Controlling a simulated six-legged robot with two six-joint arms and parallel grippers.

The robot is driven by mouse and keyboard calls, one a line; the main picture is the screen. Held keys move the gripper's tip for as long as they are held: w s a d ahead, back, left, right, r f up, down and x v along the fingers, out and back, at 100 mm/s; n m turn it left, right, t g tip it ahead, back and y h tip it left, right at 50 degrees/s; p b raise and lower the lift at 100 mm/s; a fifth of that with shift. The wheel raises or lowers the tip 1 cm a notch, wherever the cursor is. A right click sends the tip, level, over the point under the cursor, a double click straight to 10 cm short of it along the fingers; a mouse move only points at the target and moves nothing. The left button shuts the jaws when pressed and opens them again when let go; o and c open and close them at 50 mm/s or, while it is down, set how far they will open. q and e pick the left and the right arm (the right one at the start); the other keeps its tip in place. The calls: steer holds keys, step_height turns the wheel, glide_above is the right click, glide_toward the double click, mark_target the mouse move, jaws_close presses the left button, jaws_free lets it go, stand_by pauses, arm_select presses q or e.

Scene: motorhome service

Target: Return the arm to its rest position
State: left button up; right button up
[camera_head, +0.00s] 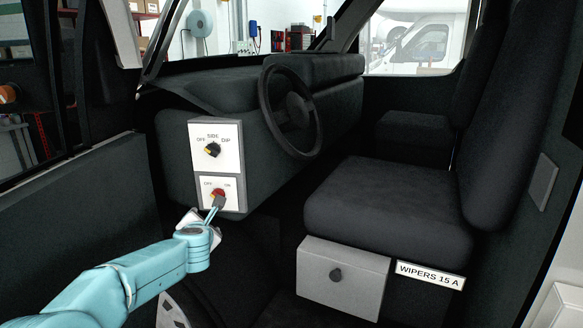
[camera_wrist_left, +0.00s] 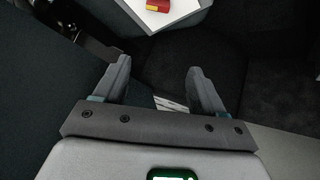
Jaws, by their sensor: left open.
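My left arm comes in from the lower left in the head view. Its gripper (camera_head: 214,208) is in front of the lower switch panel (camera_head: 231,201), just below the red knob (camera_head: 218,193). In the left wrist view my left gripper (camera_wrist_left: 163,82) is open, with nothing between its fingers. The panel (camera_wrist_left: 186,12) and the red and yellow knob (camera_wrist_left: 158,5) show at the top edge there, beyond the fingertips. From the head view I cannot tell whether a fingertip touches the knob. My right gripper is not in view.
An upper panel (camera_head: 229,134) with a black selector knob (camera_head: 212,149) sits above. The steering wheel (camera_head: 290,112) and driver seat (camera_head: 385,205) are to the right. A grey box (camera_head: 340,275) is under the seat, beside a "WIPERS 15 A" label (camera_head: 430,275). The door (camera_head: 75,215) is at left.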

arm_select(q)
steer(key=s+d+f+m+g+h+p, duration=0.25)
steer(key=s+f+m, duration=0.4)
steer(key=f, duration=0.85)
steer(key=s+d+f+m+g+h+p, duration=0.1)
steer(key=s+d+f+m+g, duration=0.25)
steer(key=s+f, duration=0.9)
steer(key=s+d+f+m+g+h, duration=0.1)
steer(key=s+d+f+m+g, duration=0.1)
steer(key=s+m, duration=0.4)
steer(key=s+d+f+m+g+h, duration=0.2)
steer(key=s+d+f+m, duration=0.2)
steer(key=s, duration=0.7)
steer(key=s+d+f+m+g+h, duration=0.1)
steer(key=s+d+f+m+g, duration=0.1)
steer(key=s+m, duration=0.5)
steer(key=shift+s+d+f+m+g, duration=0.45)
steer(key=shift+s+d, duration=0.4)
steer(key=shift+d, duration=0.35)
steer(key=shift+h, duration=0.25)
steer(key=c, duration=0.5)
steer(key=shift+d, duration=0.1)
